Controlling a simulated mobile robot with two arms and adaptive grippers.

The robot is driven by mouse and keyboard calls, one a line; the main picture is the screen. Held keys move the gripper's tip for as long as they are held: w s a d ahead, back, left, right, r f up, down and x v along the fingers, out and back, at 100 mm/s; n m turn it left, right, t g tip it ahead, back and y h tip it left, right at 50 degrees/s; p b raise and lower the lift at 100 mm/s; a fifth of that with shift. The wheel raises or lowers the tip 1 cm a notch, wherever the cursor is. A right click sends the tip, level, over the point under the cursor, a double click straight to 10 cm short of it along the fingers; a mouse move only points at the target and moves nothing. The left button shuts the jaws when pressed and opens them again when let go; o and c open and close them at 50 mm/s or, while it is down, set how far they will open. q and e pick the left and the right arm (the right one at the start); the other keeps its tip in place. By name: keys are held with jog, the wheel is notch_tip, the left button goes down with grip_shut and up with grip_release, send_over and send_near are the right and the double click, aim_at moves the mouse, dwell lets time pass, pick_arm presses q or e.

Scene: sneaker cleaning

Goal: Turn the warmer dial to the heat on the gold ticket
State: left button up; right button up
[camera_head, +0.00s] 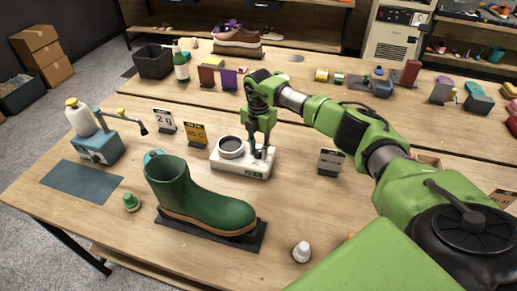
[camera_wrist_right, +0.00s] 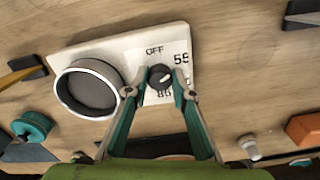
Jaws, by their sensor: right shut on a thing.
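The warmer (camera_head: 226,166) is a white box on the table with a round dark well (camera_head: 231,146); it also shows in the right wrist view (camera_wrist_right: 120,47). Its black dial (camera_wrist_right: 160,77) has OFF above, 55 at the right and a partly covered number below. Its pointer setting is hard to tell. My right gripper (camera_head: 260,150) reaches down from above, its fingers on both sides of the dial (camera_wrist_right: 161,92), shut on it. The gold ticket (camera_head: 195,134) stands behind the warmer to the left; its small print looks like a temperature but is not clearly legible. My left gripper is not in view.
A green boot (camera_head: 195,203) on a dark mat stands in front of the warmer. A white ticket (camera_head: 164,122) and a dark-edged card (camera_head: 329,161) stand nearby. A white-capped bottle (camera_head: 302,251) is at the front. A blue-grey pump device (camera_head: 97,147) is at the left.

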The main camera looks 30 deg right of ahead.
aim_at(258, 151)
jog(key=o, duration=1.1)
notch_tip(258, 151, up, 12)
dwell(0.5)
